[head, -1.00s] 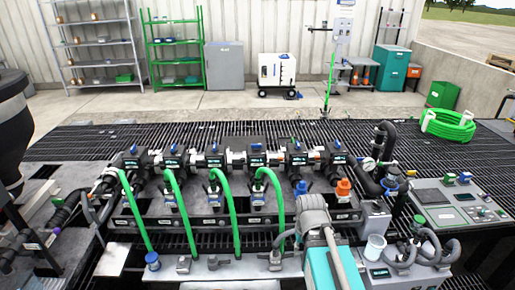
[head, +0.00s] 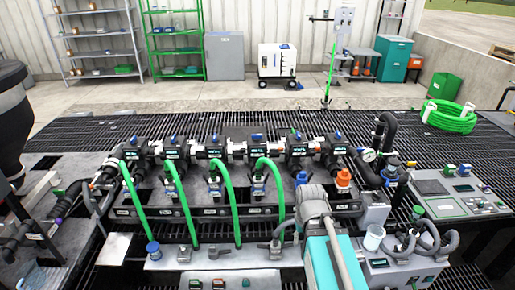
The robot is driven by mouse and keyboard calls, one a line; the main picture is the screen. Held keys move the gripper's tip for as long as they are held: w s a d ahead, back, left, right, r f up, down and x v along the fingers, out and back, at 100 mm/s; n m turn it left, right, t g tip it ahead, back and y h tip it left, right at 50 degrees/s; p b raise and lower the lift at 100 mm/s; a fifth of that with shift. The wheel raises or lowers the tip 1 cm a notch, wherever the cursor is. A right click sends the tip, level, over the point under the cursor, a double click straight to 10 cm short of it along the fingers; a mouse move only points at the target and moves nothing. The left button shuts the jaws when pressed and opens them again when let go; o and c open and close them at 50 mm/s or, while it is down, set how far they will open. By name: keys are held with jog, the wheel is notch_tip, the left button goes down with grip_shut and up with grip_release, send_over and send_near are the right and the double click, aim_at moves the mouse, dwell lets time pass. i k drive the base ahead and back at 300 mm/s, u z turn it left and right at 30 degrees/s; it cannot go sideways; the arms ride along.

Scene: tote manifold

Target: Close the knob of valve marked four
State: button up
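A dark valve manifold (head: 225,199) spans the middle of the head view. Several black valves with small green displays and blue knobs stand in a row along its top. The numbers on them are too small to read, so I cannot tell which is marked four. The fourth from the left (head: 256,148) has a blue knob on top. Its knob position, open or closed, cannot be made out. Lower on the right are a blue knob (head: 301,178) and an orange knob (head: 343,178).
Several green hoses (head: 233,205) arch over the manifold's front. A pressure gauge (head: 369,155) and black pipes stand at its right end. A control panel (head: 455,196) and a green hose coil (head: 450,116) are farther right. Open black grating (head: 190,122) lies behind.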

aim_at(256, 137)
jog(key=k, duration=0.65)
jog(key=u, duration=0.45)
jog(key=i, duration=1.9)
jog(key=z, duration=0.45)
